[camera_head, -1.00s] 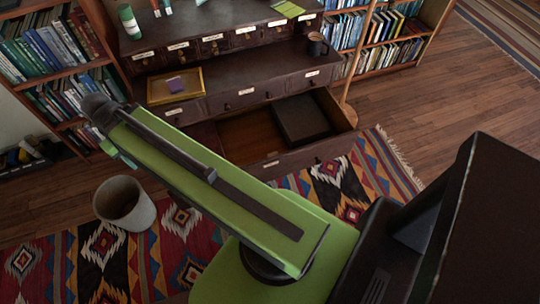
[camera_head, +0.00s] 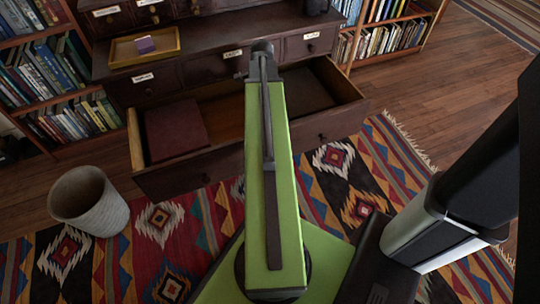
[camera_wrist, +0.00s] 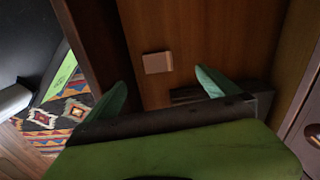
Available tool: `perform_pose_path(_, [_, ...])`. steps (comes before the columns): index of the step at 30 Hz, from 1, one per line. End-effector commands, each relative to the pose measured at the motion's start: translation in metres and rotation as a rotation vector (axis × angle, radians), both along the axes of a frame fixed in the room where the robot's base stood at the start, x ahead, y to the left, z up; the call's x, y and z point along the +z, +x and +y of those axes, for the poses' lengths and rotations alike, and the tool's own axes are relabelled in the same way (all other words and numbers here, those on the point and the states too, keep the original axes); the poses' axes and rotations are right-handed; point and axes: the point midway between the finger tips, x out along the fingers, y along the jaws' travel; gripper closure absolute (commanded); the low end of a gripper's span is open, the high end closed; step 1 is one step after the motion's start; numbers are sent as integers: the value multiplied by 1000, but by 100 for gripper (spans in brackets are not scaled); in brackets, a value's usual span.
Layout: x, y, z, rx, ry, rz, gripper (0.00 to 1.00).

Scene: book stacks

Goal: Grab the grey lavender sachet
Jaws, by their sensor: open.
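A small pale greyish-brown block (camera_wrist: 157,62), which looks like the grey sachet, lies on the wooden drawer floor in the wrist view. My gripper (camera_wrist: 161,78) is open, its two green fingers spread on either side below the block in the picture, with nothing between them. The block is ahead of the fingertips and apart from them. In the head view my arm covers the middle of the open drawer (camera_head: 240,162), and neither the block nor the fingers show there.
A dark red flat item (camera_head: 176,130) lies in the drawer's left part, a dark one (camera_head: 305,92) in its right part. A yellow tray (camera_head: 120,52) with a purple block (camera_head: 145,44) sits above. A grey bin (camera_head: 88,200) stands left on the rug.

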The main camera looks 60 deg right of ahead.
Motion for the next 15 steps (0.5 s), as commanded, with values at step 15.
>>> perform_pose_path(15, [-54, -17, -14, -82, 0, 0, 0])
